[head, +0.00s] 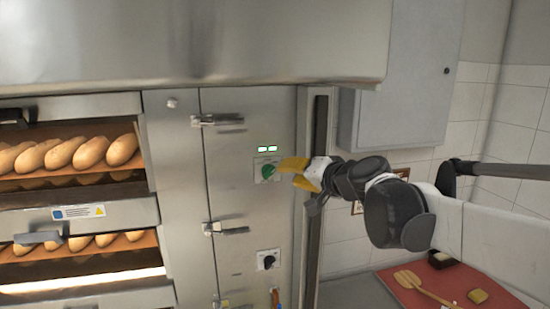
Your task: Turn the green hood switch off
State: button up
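The green hood switch (268,171) is a rotary knob on a pale plate on the steel oven front, below two lit green indicators (267,149). Its handle looks tilted, but its exact setting is too small to read. My gripper (290,174) has yellow fingers and reaches in from the right, with its fingertips just right of the switch. The two fingers look spread apart with nothing between them. I cannot tell whether the nearer fingertip touches the knob.
A black knob (268,260) sits lower on the same panel. Door latches (218,120) stick out to the left. The steel hood (190,45) overhangs above, and a grey cabinet (405,80) is at right. Bread loaves (75,153) fill the ovens. A red board (410,291) lies lower right.

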aim_at(272, 172)
jog(key=p+x, duration=0.1)
jog(key=x, duration=0.4)
jog(key=p+x, duration=0.1)
jog(key=x, duration=0.5)
jog(key=shift+s+f, duration=0.1)
jog(key=shift+f, duration=0.1)
jog(key=shift+s+r, duration=0.1)
grip_shut()
